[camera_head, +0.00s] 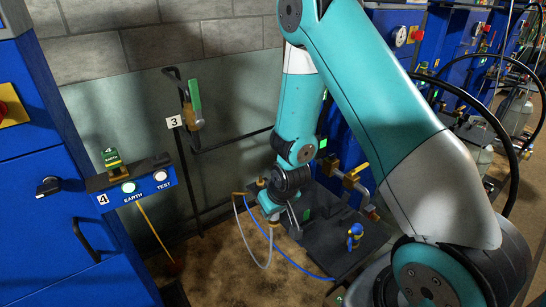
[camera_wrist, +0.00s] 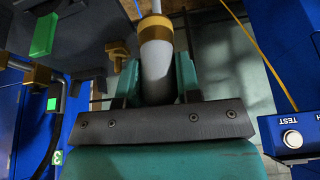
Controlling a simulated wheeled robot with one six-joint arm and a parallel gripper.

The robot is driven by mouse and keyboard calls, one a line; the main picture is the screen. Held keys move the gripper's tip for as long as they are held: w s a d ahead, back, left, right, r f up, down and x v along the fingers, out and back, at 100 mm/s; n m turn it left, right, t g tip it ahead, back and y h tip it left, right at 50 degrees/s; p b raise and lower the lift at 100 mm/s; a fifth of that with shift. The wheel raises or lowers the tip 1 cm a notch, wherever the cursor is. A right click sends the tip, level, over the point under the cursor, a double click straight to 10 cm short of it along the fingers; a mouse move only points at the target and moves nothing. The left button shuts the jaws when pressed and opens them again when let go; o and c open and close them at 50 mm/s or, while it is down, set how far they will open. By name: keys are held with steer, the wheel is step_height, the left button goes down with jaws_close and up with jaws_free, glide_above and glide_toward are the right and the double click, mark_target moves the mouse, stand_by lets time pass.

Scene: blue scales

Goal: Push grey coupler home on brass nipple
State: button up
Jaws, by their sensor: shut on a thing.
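My gripper (camera_wrist: 157,80) is shut on a grey coupler (camera_wrist: 158,72), its teal fingers on either side of it. A brass-coloured band (camera_wrist: 155,32) circles the coupler beyond the fingertips, and a paler stem runs on past the top edge. In the head view my gripper (camera_head: 270,214) points down beside a dark bench plate, with a grey hose (camera_head: 250,247) hanging in a loop under it. The coupler is too small to make out there. I cannot tell which brass part is the nipple, or whether the coupler touches it.
A dark plate (camera_head: 342,255) carries a small blue-and-yellow fitting (camera_head: 355,235); a yellow-handled valve (camera_head: 356,172) stands behind. A blue hose (camera_head: 283,257) crosses low. A blue EARTH/TEST box (camera_head: 148,187) is at left, also in the wrist view (camera_wrist: 287,136). Brown floor lies open in front.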

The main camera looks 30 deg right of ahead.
steer(key=w+d+r+b, duration=0.3)
steer(key=w+d+r, duration=0.4)
steer(key=r, duration=0.1)
steer(key=shift+w+d+r, duration=0.25)
steer(key=shift+w+d, duration=0.05)
steer(key=shift+d, duration=0.1)
steer(key=shift+f+b, duration=2.2)
steer(key=shift+f, duration=0.7)
steer(key=shift+f+b, duration=1.15)
steer(key=shift+f, duration=0.9)
steer(key=o, duration=1)
